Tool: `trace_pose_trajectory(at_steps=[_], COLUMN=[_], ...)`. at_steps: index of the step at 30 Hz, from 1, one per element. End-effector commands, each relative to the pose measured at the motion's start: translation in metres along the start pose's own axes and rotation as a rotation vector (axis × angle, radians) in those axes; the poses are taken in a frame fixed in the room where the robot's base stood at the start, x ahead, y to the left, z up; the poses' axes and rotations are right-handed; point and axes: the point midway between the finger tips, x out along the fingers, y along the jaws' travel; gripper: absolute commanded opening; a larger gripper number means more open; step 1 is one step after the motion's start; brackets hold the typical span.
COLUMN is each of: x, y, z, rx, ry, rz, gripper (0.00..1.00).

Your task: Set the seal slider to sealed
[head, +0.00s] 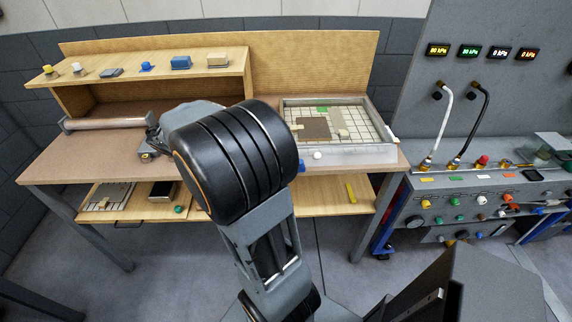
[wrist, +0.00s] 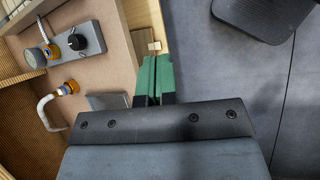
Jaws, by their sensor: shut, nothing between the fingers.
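I cannot clearly identify the seal slider in either view. A round white knob (head: 317,155) shows at the front of the grey-framed tray (head: 360,155), and I cannot tell whether it belongs to the slider. In the wrist view, my gripper (wrist: 155,77) has green fingers that are shut with nothing held. They hang above the edge of the brown bench (wrist: 118,62). A small cream block (wrist: 154,46) shows just beyond the fingertips. In the head view my arm hides the gripper and part of the bench.
A grey box with a black knob (wrist: 77,42) and a white hose (wrist: 46,108) are at left in the wrist view. Grey floor (wrist: 250,75) lies at right. A control panel (head: 480,205) with coloured knobs stands at right in the head view. A wooden shelf (head: 115,72) holds several small items.

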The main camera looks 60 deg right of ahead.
Motion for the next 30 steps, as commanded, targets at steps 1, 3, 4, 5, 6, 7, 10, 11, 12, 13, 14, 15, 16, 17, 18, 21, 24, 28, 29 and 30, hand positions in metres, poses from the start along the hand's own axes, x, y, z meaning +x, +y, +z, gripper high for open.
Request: trace_pose_trajectory(at_steps=[1,3,4,5,6,7,10,11,12,13,14,15,16,17,18,21,24,28,29,30], x=[0.017,0.033,0.039,0.045,0.053,0.057,0.070,0.073,0.076,0.079,0.082,0.086,0.090,0.093,0.099,0.115,0.133,0.155,0.159,0.165], y=[0.017,0.037,0.044,0.051,0.059,0.064,0.077,0.080,0.083,0.084,0.086,0.087,0.087,0.087,0.087,0.088,0.088,0.089,0.089,0.089], z=[0.001,0.004,0.006,0.007,0.009,0.011,0.014,0.015,0.016,0.017,0.019,0.021,0.023,0.025,0.028,0.035,0.044,0.055,0.057,0.060], rx=[-0.057,-0.133,-0.163,-0.191,-0.224,-0.244,-0.300,-0.311,-0.323,-0.330,-0.336,-0.339,-0.341,-0.343,-0.344,-0.343,-0.342,-0.342,-0.342,-0.342], ry=[-0.085,-0.187,-0.225,-0.262,-0.304,-0.332,-0.402,-0.417,-0.432,-0.442,-0.449,-0.454,-0.457,-0.459,-0.460,-0.458,-0.458,-0.457,-0.457,-0.456], rz=[-0.005,-0.007,-0.010,-0.014,-0.019,-0.024,-0.037,-0.040,-0.043,-0.045,-0.047,-0.049,-0.050,-0.050,-0.051,-0.051,-0.052,-0.051,-0.051,-0.052], gripper=[0.00,0.00,0.00,0.00,0.00,0.00,0.00,0.00,0.00,0.00,0.00,0.00,0.00,0.00,0.00,0.00,0.00,0.00,0.00,0.00])
